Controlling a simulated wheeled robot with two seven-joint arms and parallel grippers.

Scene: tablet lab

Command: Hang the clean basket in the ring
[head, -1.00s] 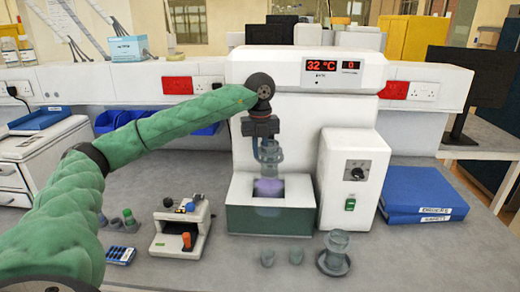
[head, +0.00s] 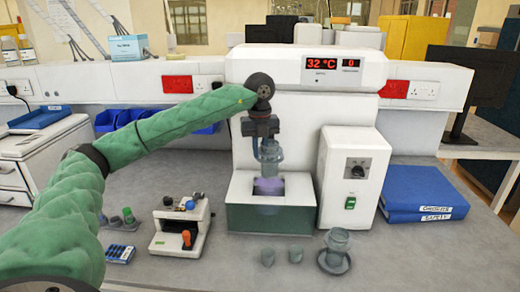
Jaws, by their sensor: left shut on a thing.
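My left gripper (head: 264,134) points down in front of the white machine and is shut on a grey see-through basket (head: 270,156). The basket hangs upright just above the bath (head: 268,215) with purple liquid (head: 268,186); I cannot tell whether its lower end touches anything. A second grey see-through basket (head: 338,243) stands on a round dish (head: 333,263) at the front right of the bath. I cannot clearly make out a ring. My right gripper is not in view.
The white machine (head: 305,72) shows 32 °C. A white control box (head: 343,185) stands right of the bath. A small white device (head: 182,227) sits to the left, and blue binders (head: 424,190) lie to the right.

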